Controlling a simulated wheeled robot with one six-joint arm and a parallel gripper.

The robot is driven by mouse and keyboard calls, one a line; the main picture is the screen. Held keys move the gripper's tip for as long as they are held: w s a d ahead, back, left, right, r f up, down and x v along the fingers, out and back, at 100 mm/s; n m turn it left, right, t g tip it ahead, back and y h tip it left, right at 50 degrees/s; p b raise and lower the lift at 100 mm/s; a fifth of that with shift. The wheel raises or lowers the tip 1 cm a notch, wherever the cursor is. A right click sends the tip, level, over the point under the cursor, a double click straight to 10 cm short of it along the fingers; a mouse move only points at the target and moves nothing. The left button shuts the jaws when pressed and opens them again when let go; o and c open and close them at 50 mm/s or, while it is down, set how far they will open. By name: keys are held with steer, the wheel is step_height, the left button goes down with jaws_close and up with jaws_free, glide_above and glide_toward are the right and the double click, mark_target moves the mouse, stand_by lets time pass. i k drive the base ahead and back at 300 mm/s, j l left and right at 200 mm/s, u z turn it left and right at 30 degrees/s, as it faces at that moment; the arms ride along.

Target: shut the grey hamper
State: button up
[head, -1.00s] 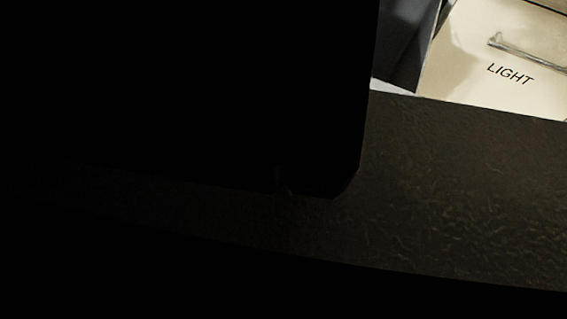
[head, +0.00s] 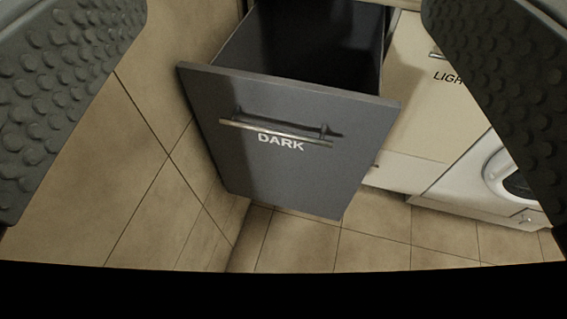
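The grey hamper (head: 285,175) stands pulled out in the middle of the head view. Its front panel carries a metal bar handle and the word DARK. Its open top shows a dark inside that looks empty as far as I can see. My gripper (head: 283,110) is open, with one studded grey finger at the left edge and the other at the upper right. The hamper shows in the gap between the fingers, apart from them. Nothing is between the fingertips.
A cream hamper front (head: 425,100) marked LIGHT stands to the right, with its handle partly hidden by my finger. A white washing machine (head: 490,180) is at the far right. A tiled wall runs close along the left. The tiled floor (head: 330,245) in front is clear.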

mark_target(291, 112)
steer(key=l+u, duration=0.5)
steer(key=l, duration=0.3)
steer(key=l+u, duration=0.5)
steer(key=l, duration=0.3)
steer(key=k+j, duration=0.05)
